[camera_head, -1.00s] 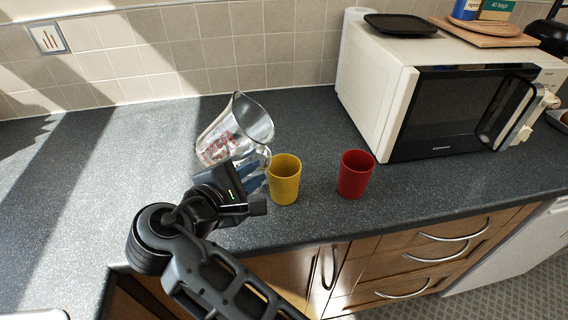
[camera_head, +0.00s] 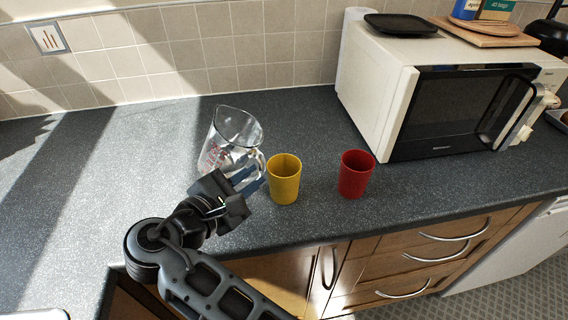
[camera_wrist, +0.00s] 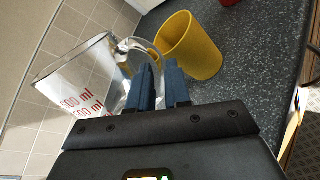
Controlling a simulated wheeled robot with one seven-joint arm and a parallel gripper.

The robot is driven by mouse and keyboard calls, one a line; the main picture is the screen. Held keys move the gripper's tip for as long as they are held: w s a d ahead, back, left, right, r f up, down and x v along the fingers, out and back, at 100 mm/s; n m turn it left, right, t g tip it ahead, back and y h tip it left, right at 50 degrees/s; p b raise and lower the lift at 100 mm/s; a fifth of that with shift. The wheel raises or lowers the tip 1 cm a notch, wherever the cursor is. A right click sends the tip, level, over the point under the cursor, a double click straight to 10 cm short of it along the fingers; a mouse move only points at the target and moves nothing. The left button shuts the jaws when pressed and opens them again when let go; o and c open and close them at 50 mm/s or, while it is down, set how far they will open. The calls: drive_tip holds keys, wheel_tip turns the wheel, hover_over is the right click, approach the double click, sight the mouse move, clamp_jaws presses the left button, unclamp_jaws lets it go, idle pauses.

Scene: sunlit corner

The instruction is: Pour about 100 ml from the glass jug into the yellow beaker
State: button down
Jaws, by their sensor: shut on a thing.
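The glass jug (camera_head: 228,146) is clear with red markings and stands close to upright at the left of the yellow beaker; I cannot tell whether it touches the counter. My gripper (camera_head: 248,180) is shut on the jug's handle, which is at its right side. In the wrist view the jug (camera_wrist: 84,78) is at the left, with its handle between my blue fingers (camera_wrist: 158,85). The yellow beaker (camera_head: 284,180) stands upright just right of my fingers, apart from the jug; it also shows in the wrist view (camera_wrist: 190,45). The liquid level is not clear.
A red beaker (camera_head: 356,175) stands to the right of the yellow one. A white microwave (camera_head: 385,95) stands behind it at the right. The dark counter (camera_head: 100,170) is clear on the left, and the tiled wall (camera_head: 150,55) runs behind.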

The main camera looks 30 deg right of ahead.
drive_tip(key=shift+w+a+f+n+h, duration=0.1)
drive_tip(key=shift+f+n+h, duration=0.15)
drive_tip(key=shift+f, duration=0.3)
drive_tip(key=shift+w+a+f+n+h, duration=0.1)
drive_tip(key=shift+f+n+h, duration=0.05)
drive_tip(key=shift+f+n, duration=0.3)
drive_tip(key=n, duration=0.1)
drive_tip(key=a+n+h, duration=0.1)
drive_tip(key=n+h, duration=0.1)
drive_tip(key=shift+w+a+r, duration=0.15)
drive_tip(key=shift+w+r, duration=0.15)
drive_tip(key=shift+w, duration=0.1)
